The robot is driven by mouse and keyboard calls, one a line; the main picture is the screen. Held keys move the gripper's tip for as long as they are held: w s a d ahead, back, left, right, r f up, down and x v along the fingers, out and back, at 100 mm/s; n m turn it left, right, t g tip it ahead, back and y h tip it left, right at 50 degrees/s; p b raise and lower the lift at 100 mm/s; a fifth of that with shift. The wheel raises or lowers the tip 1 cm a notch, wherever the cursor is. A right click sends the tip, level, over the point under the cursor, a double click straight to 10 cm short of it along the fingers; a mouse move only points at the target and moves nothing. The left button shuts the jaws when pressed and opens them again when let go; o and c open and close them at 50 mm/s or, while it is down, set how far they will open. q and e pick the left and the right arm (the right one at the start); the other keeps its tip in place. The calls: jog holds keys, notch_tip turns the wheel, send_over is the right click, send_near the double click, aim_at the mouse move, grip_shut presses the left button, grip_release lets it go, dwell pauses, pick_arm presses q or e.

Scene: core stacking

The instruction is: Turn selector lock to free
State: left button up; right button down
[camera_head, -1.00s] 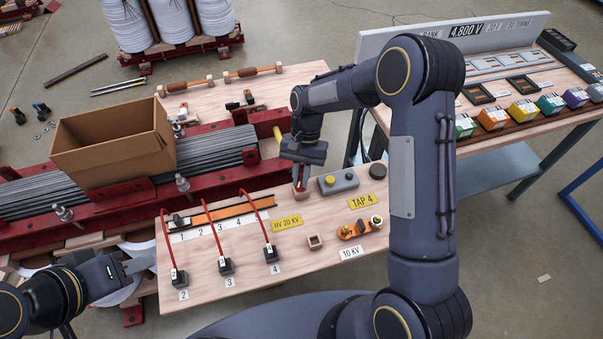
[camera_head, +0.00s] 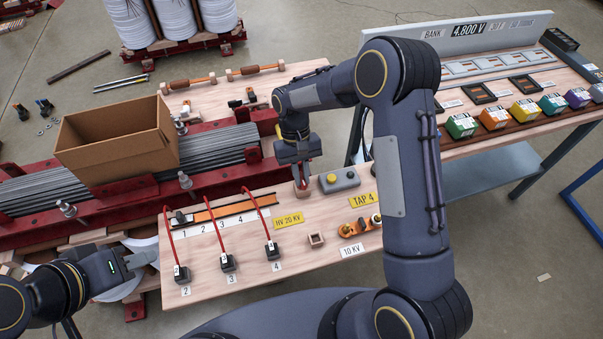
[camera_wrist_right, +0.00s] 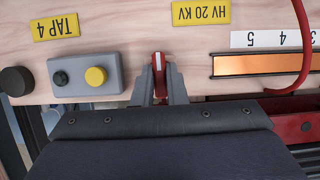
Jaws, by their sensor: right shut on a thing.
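The selector lock appears to be the small red lever with a white stripe (camera_wrist_right: 158,64) at the bench edge. My right gripper (camera_wrist_right: 158,88) is shut on it, one grey finger on each side. In the head view the right gripper (camera_head: 300,166) points down at the lever, and a small block (camera_head: 301,188) shows below the fingers. The lever's base is mostly hidden. My left gripper (camera_head: 142,262) is at the lower left, away from the lever, and its finger gap is unclear.
A grey box with a yellow button (camera_wrist_right: 95,76) and a dark round knob (camera_wrist_right: 16,80) sit beside the lever. The yellow HV 20 KV (camera_head: 288,219) and TAP 4 (camera_head: 363,199) labels lie nearby. Red cables (camera_head: 261,215) and an open carton (camera_head: 115,140) stand left.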

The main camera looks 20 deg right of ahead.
jog(key=shift+w, duration=0.1)
jog(key=c, duration=1.5)
grip_release()
jog(key=shift+o, duration=0.2)
jog(key=shift+r, duration=0.1)
jog(key=v, duration=0.7)
jog(key=shift+r, duration=0.35)
jog(key=shift+w, duration=0.1)
